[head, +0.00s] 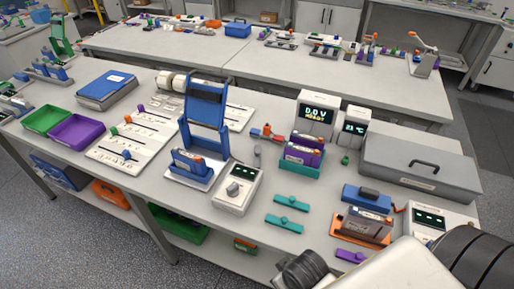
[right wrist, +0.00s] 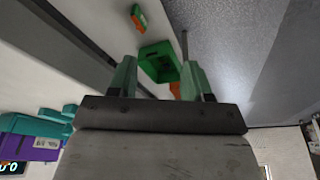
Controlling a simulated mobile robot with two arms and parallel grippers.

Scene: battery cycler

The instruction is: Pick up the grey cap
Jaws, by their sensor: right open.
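A small grey upright piece (head: 257,151), which looks like the grey cap, stands on the near bench in the head view, left of the teal tray with purple cells. It is too small to make out in detail. My right gripper (right wrist: 158,78) shows in the right wrist view with its two green fingers wide apart and nothing between them. The grey cap cannot be made out in that view. In the head view my right arm fills the lower right corner, and its fingers do not show. My left gripper is in neither view.
The teal tray (head: 299,168) and meters (head: 316,115) stand right of the cap. A blue press-like stand (head: 206,120) and a white dial box (head: 237,190) are left of it. A grey case (head: 420,165) sits at right. A green bin (right wrist: 158,55) shows beyond my right fingers.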

